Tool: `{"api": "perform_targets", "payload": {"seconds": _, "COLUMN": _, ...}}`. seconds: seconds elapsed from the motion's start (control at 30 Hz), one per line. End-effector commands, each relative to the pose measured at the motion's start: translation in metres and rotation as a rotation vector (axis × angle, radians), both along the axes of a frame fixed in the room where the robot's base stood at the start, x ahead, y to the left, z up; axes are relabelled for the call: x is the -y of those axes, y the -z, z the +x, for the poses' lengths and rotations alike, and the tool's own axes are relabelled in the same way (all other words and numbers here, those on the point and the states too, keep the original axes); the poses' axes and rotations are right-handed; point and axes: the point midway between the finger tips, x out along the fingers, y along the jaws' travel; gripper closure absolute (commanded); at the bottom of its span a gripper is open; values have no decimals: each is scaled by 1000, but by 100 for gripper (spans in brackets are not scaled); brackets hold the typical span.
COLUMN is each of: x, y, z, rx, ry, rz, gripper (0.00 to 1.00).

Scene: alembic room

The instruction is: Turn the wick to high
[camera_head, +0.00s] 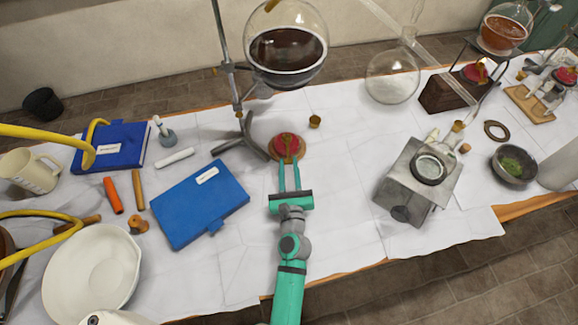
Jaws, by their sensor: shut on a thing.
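A small red burner (287,145) with brassy parts on top sits on a round wooden base (273,154), below a round flask of dark liquid (287,50). My gripper (289,162) reaches it from the near side. Its two teal fingers are shut on the near side of the burner. The exact part between the fingertips, and any wick knob or its setting, is too small to make out. I see no clear flame on this burner. A second red burner (474,72) stands under another flask at the back right, with a small yellow flame.
A metal stand (240,146) holds the dark flask close behind and left of my gripper. A blue case (200,203) lies to the left, and a grey metal box (414,185) stands to the right. Bare cloth lies right of my arm.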

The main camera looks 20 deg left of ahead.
Motion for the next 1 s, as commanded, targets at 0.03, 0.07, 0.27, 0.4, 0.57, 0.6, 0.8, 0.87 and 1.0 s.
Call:
{"api": "perform_targets", "payload": {"seconds": 0.03, "x": 0, "y": 0, "z": 0, "rx": 10, "ry": 1, "rz": -23, "gripper": 98}}
{"api": "perform_targets", "payload": {"seconds": 0.07, "x": 0, "y": 0, "z": 0, "rx": 17, "ry": 1, "rz": -40, "gripper": 98}}
{"api": "perform_targets", "payload": {"seconds": 0.27, "x": -1, "y": 0, "z": 0, "rx": 74, "ry": 0, "rz": -171, "gripper": 98}}
{"api": "perform_targets", "payload": {"seconds": 0.4, "x": -2, "y": 0, "z": -1, "rx": 111, "ry": -1, "rz": -258, "gripper": 98}}
{"api": "perform_targets", "payload": {"seconds": 0.57, "x": -1, "y": 0, "z": -1, "rx": 145, "ry": 0, "rz": -341, "gripper": 98}}
{"api": "perform_targets", "payload": {"seconds": 0.6, "x": -1, "y": 0, "z": -1, "rx": 152, "ry": 0, "rz": -358, "gripper": 98}}
{"api": "perform_targets", "payload": {"seconds": 0.8, "x": -1, "y": 0, "z": -1, "rx": 176, "ry": 1, "rz": -414, "gripper": 98}}
{"api": "perform_targets", "payload": {"seconds": 0.87, "x": -1, "y": 0, "z": -1, "rx": 179, "ry": 1, "rz": -421, "gripper": 98}}
{"api": "perform_targets", "payload": {"seconds": 1.0, "x": -1, "y": 0, "z": 0, "rx": 183, "ry": 1, "rz": -430, "gripper": 98}}
